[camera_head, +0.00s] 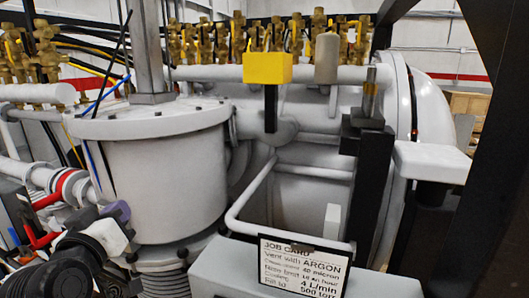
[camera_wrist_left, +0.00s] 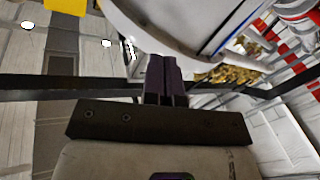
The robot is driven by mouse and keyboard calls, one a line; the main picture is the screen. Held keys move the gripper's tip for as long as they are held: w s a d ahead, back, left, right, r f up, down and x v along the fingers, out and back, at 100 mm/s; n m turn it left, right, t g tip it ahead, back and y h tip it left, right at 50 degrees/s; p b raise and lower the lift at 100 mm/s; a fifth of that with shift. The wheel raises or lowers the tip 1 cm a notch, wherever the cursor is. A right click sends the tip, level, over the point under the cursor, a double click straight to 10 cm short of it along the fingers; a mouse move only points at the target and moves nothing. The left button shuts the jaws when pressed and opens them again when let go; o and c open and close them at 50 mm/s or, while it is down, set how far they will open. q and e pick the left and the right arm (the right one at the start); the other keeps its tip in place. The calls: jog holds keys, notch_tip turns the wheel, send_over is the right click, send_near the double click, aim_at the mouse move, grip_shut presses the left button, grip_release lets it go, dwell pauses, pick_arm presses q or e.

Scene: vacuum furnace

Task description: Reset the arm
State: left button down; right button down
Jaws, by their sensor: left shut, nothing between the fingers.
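My left gripper (camera_head: 118,211) is at the lower left of the head view, in front of the white cylindrical vessel and near its lower left side. Its purple fingers are together and empty. They also show in the wrist view (camera_wrist_left: 164,72), pressed side by side with nothing between them. I cannot tell whether the fingertips touch the vessel. My right gripper is in neither view.
The white vessel (camera_head: 165,185) stands close by the gripper. Red-handled pipework (camera_head: 45,238) lies at the far left. A job card (camera_head: 300,268) is on the grey box in front. A yellow block (camera_head: 267,68) and brass valves (camera_head: 205,42) are behind.

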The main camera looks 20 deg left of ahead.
pick_arm(q)
jog(key=s+d+f+m+g+h+p, duration=0.1)
jog(key=d+f+m+g+h+p, duration=0.15)
jog(key=d+f, duration=0.4)
jog(key=s+d+f+m+g+h+p, duration=0.1)
jog(key=d+f+m, duration=0.2)
jog(key=f, duration=0.6)
jog(key=s+d+f+m+g+h+p, duration=0.1)
jog(key=d+f+m+g+h, duration=0.15)
jog(key=d+f, duration=0.4)
jog(key=s+f+m+g+p, duration=0.1)
jog(key=s+f+g+p, duration=0.2)
jog(key=s+f, duration=1.6)
jog(key=s+d+g, duration=0.1)
jog(key=s+g, duration=0.2)
jog(key=g, duration=0.1)
jog(key=shift+s+m+p, duration=0.35)
jog(key=shift+m+p, duration=0.05)
notch_tip(320, 180, down, 19)
jog(key=b, duration=1.9)
